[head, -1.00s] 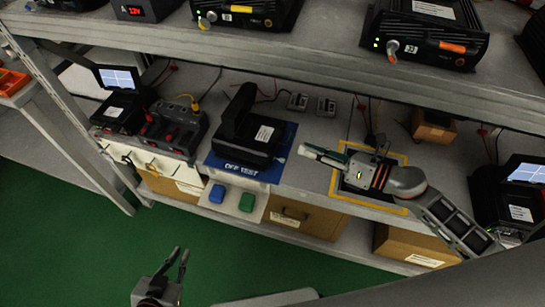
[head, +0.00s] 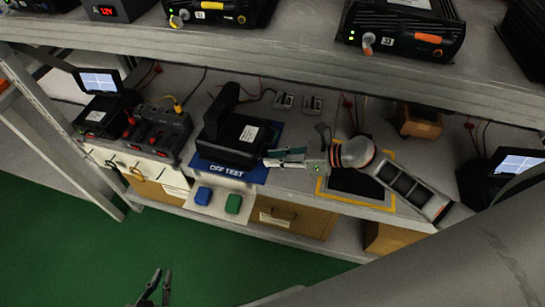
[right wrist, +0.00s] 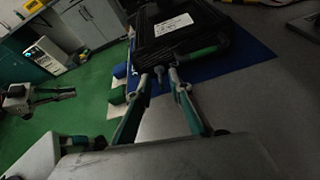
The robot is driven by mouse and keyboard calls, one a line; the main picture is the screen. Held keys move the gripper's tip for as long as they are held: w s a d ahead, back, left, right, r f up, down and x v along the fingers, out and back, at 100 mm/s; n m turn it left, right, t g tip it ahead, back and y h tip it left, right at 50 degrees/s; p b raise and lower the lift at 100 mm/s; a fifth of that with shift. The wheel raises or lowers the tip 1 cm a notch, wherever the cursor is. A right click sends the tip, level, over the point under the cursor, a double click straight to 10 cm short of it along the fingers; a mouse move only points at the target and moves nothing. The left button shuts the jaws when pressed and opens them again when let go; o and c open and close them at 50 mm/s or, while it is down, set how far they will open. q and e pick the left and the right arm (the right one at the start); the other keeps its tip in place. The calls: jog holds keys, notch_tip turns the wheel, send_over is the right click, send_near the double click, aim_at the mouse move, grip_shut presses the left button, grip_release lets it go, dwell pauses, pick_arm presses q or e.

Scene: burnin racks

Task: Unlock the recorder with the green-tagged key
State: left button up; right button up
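The recorder (head: 228,140) is a black case with a raised lid, standing on a blue mat marked OFF TEST (head: 232,170). It also shows in the right wrist view (right wrist: 172,25), with a green bar (right wrist: 204,50) at its front. I cannot tell whether that bar is a key tag. My right gripper (head: 270,158) is close to the recorder's right side; its fingertips (right wrist: 168,74) look parted, with nothing clearly held. My left gripper (head: 156,280) is open and empty, low over the green floor. I cannot make out a key for certain.
A device with red knobs (head: 158,132) stands to the left. A yellow-framed dark mat (head: 358,182) lies at right. The upper shelf (head: 250,60) overhangs the bench.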

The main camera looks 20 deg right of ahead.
jog(key=shift+w+a+f, duration=0.15)
jog(key=shift+w+a, duration=0.05)
jog(key=shift+a, duration=0.1)
grip_shut()
